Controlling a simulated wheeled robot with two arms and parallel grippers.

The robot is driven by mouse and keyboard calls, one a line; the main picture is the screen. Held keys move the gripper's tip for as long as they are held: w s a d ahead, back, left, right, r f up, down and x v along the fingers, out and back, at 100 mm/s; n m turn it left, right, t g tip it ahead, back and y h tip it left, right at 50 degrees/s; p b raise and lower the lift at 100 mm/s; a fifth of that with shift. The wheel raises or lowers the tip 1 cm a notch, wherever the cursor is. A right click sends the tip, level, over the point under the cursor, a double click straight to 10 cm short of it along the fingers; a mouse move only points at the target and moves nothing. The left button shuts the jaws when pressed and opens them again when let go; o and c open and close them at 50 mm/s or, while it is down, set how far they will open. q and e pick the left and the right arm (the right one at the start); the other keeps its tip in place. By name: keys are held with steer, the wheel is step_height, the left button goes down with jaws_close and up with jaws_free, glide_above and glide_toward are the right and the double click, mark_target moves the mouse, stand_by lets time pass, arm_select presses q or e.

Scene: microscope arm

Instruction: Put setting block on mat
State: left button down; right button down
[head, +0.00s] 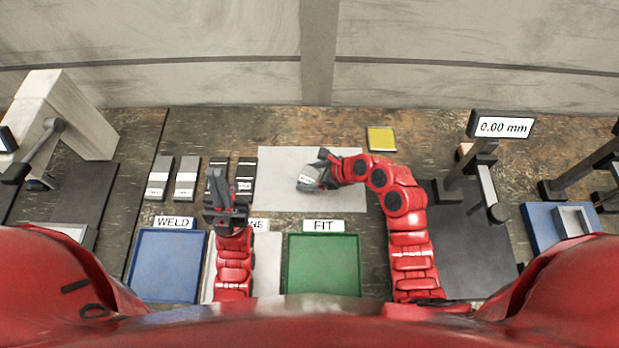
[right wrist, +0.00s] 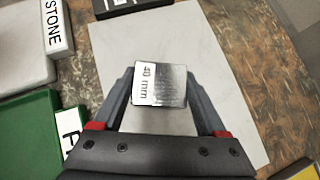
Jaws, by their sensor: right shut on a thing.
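The setting block (head: 307,182) is a small grey metal block with a white label ending in "mm". It is in my right gripper (head: 318,176), which is shut on it over the pale mat (head: 275,166). In the right wrist view the block (right wrist: 172,86) sits between the two fingers of the gripper (right wrist: 160,88), with the mat (right wrist: 213,60) behind it. I cannot tell whether the block touches the mat. My left gripper (head: 224,196) is near the dark blocks left of the mat; its opening is unclear.
Labelled blocks (head: 187,178) stand left of the mat. In front are a blue tray (head: 167,265) marked WELD, a partly hidden white tray (head: 267,272) and a green tray (head: 322,265) marked FIT. A yellow pad (head: 381,139) and a gauge reading 0.00 mm (head: 503,127) are to the right.

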steer(key=shift+f+p, duration=0.35)
steer(key=shift+f, duration=0.9)
jaws_free()
steer(key=shift+f, duration=0.15)
steer(key=shift+s+d+r, duration=0.1)
steer(key=shift+d+r, duration=0.25)
steer(key=b+v, duration=0.2)
steer(key=v, duration=0.9)
